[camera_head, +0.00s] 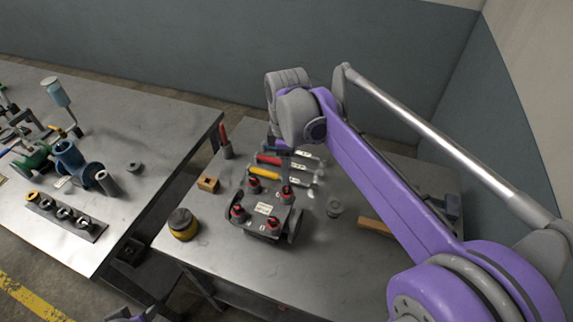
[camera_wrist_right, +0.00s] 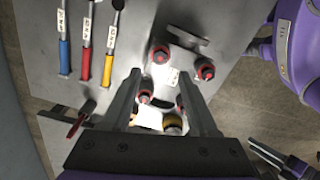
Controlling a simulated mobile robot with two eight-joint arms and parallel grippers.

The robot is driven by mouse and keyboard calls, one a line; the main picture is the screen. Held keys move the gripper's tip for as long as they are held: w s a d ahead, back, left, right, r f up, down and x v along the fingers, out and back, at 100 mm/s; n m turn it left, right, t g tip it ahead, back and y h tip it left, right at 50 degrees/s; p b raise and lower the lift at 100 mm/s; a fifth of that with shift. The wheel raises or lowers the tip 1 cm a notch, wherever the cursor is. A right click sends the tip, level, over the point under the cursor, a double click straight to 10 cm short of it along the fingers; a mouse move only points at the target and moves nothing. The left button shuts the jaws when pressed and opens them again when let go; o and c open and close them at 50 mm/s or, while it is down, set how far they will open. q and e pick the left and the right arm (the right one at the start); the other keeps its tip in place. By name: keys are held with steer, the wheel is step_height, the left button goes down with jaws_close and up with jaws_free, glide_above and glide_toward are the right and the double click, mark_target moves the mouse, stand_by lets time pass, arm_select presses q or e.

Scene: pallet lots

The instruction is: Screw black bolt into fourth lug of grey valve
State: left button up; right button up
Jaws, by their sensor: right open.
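The grey valve (camera_head: 262,211) lies on the right-hand table, with a white label on top and red-ringed lugs at its corners. It also shows in the right wrist view (camera_wrist_right: 186,60). Dark bolt heads seem to sit in the red rings, such as the far-right one (camera_head: 287,191) and one in the wrist view (camera_wrist_right: 161,55). I cannot tell which bolt is the task's. My right gripper (camera_wrist_right: 160,80) is open over the valve, its fingers apart with nothing held. The arm partly hides it in the head view (camera_head: 285,168). My left gripper (camera_wrist_right: 272,158) shows at the wrist view's lower right, its jaws unclear.
The left table (camera_head: 135,208) holds blue and green fittings, across a gap.

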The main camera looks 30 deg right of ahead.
mark_target(287, 189)
steer(key=shift+s+f, duration=0.15)
steer(key=shift+f, duration=0.55)
steer(key=shift+f+b, duration=1.65)
steer(key=shift+f, duration=1.15)
arm_select(q)
steer(key=f, duration=0.1)
steer(key=s+f, duration=0.1)
steer(key=f, duration=0.1)
steer(key=s+f, duration=0.1)
steer(key=f, duration=0.1)
arm_select(e)
jaws_close()
